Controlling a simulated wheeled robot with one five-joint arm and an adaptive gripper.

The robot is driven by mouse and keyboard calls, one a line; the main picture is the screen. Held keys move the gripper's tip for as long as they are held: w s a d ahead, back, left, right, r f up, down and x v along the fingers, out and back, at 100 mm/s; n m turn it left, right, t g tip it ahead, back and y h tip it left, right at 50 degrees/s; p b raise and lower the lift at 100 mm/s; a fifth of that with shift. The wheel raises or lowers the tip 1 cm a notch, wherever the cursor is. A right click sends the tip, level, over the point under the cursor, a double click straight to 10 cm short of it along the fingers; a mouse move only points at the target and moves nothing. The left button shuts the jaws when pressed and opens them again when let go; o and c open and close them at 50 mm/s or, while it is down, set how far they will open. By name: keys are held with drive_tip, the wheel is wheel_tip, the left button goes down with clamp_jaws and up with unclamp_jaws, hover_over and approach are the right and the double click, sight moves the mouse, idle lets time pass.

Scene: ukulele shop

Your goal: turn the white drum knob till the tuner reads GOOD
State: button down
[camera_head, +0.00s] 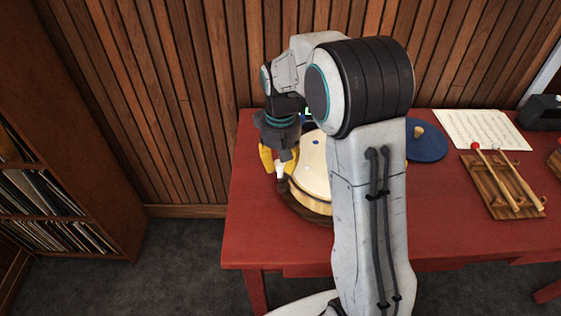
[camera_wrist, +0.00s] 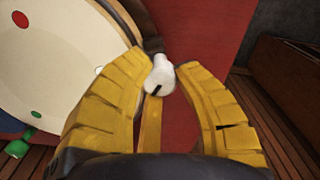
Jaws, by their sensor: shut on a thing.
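The white knob (camera_wrist: 160,75) with a dark mark sits at the drum's rim, between the yellow fingers of my gripper (camera_wrist: 158,80) in the wrist view. My gripper (camera_head: 280,165) is shut on it; the knob (camera_head: 280,170) also shows in the head view. The drum (camera_head: 312,160) has a cream skin and a wooden side. The wrist view shows its skin (camera_wrist: 60,50) with red, white and green dots. A green knob (camera_wrist: 18,146) is at its lower edge. A small lit screen, perhaps the tuner (camera_head: 309,111), is mostly hidden behind my arm; its reading cannot be told.
The red table (camera_head: 270,235) bears a blue round pad (camera_head: 428,146), a music sheet (camera_head: 485,133), a wooden rack (camera_head: 500,190) with mallets, and a dark device (camera_head: 541,112). A bookshelf (camera_head: 110,165) stands left. The table's front left is clear.

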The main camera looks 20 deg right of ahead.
drive_tip(key=shift+s+f+m, duration=0.1)
drive_tip(key=shift+m, duration=0.5)
drive_tip(key=c, duration=0.9)
unclamp_jaws()
wheel_tip(320, 180, up, 12)
idle(0.5)
